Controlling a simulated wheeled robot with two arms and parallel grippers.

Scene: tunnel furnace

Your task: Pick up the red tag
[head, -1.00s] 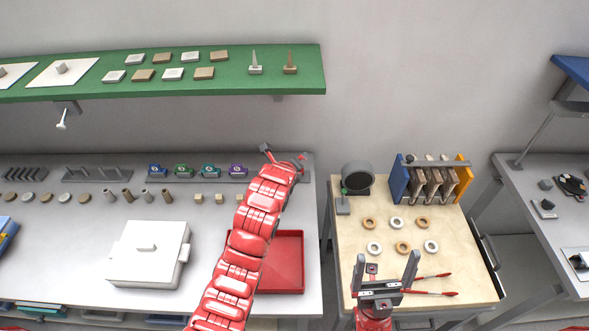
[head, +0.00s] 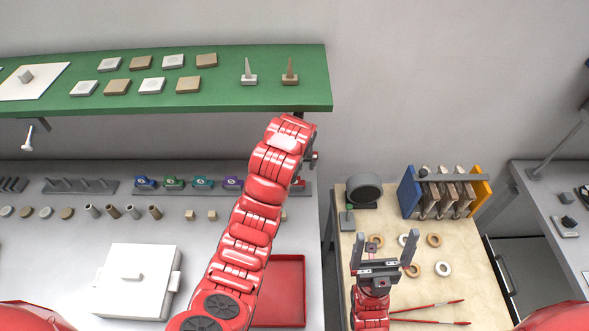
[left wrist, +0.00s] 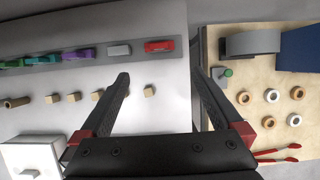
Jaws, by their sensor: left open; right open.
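The red tag (left wrist: 159,46) lies at the right end of a row of coloured tags, past a grey one (left wrist: 119,49), in the left wrist view. In the head view my left arm mostly hides that end of the row. My left gripper (left wrist: 159,78) is open and empty, its two fingers pointing toward the row, with the red tag ahead of the gap between them. In the head view the left fingers are hidden behind the wrist. My right gripper (head: 383,245) is open and empty above the wooden-topped table.
The blue tag (head: 145,183), green tag (head: 174,183) and purple tag (head: 232,184) sit in the same row. A green shelf (head: 215,98) overhangs the grey table. A white lidded box (head: 133,297) and red tray (head: 290,262) stand in front. Several rings lie on the wooden table (head: 460,285).

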